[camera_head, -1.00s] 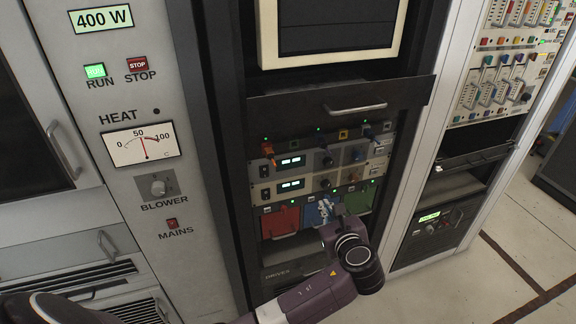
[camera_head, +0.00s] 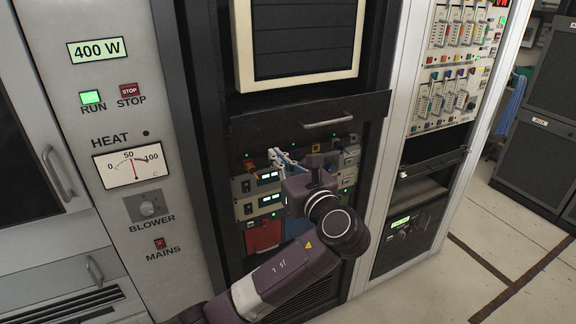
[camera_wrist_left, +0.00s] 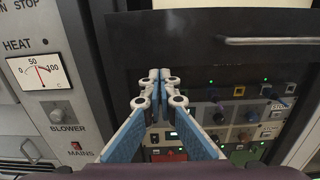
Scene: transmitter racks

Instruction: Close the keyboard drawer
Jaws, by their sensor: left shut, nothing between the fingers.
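The keyboard drawer (camera_head: 300,119) is a dark, wide front with a pale bar handle, below the framed monitor in the middle rack. Its front stands out from the rack and overlaps the right post. The drawer front also fills the upper part of the left wrist view (camera_wrist_left: 200,60). My left gripper (camera_head: 277,155), with blue pads, is shut and empty. It points up just below the drawer front, left of the handle. In the wrist view its tips (camera_wrist_left: 158,76) overlap the lower front; I cannot tell whether they touch. My right gripper is not in view.
Below the drawer are control modules (camera_head: 264,180) with knobs, plugs and lit displays, close to my left gripper. A grey panel (camera_head: 125,190) with a heat meter stands left. The right rack (camera_head: 430,165) has its own drawer. Floor is clear at lower right.

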